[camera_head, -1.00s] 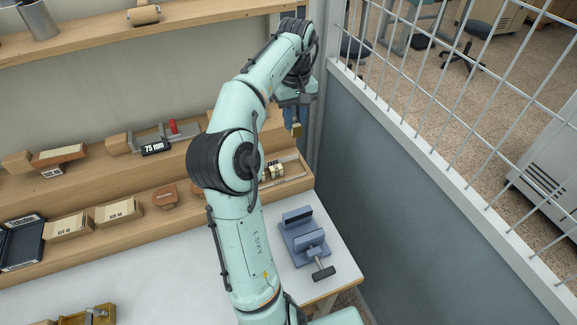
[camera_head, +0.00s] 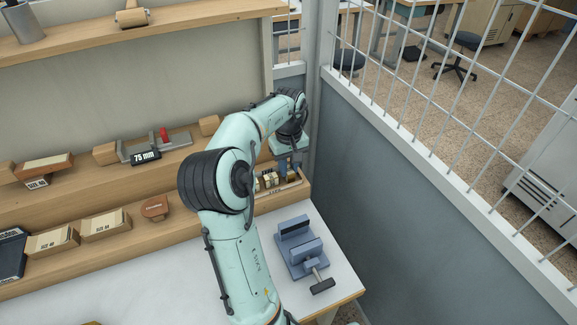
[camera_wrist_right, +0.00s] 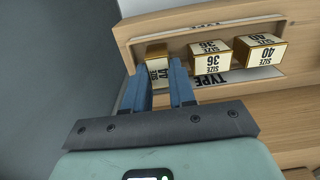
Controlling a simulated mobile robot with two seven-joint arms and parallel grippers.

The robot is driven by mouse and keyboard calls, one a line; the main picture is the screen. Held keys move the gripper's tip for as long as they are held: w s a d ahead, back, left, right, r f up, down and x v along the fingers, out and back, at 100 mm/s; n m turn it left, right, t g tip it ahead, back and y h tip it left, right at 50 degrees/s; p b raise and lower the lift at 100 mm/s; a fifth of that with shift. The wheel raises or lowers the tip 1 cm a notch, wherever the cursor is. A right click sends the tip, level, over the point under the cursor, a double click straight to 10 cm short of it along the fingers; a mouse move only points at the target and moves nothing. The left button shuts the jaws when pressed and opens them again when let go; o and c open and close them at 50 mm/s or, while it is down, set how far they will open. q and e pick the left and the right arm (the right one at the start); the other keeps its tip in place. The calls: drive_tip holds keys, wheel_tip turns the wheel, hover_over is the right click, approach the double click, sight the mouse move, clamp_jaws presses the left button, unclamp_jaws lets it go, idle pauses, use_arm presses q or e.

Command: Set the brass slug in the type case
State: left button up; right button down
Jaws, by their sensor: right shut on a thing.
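My right gripper (camera_head: 290,165) is down at the right end of the wooden type case (camera_head: 295,186). In the right wrist view the gripper (camera_wrist_right: 162,85) is shut on the brass slug (camera_wrist_right: 158,66), which has a pale face marked 44. The slug is at the left end of the case's channel in that view, in line with two other brass slugs, size 36 (camera_wrist_right: 210,58) and size 40 (camera_wrist_right: 258,51). I cannot tell whether it rests on the channel floor. The fingers hide part of its lower side. My left gripper is out of view.
A grey wall (camera_head: 400,190) with white wire mesh stands close on the right of the case. A blue vise (camera_head: 302,250) is on the bench in front. A 75 mm composing stick (camera_head: 155,150) and several boxes are on the shelf steps to the left.

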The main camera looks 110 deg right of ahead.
drive_tip(key=shift+f, duration=0.15)
drive_tip(key=c, duration=0.9)
unclamp_jaws()
drive_tip(key=shift+c, duration=0.2)
drive_tip(key=shift+r, duration=0.2)
wheel_tip(320, 180, up, 12)
drive_tip(key=p, duration=0.2)
drive_tip(key=shift+p, duration=0.3)
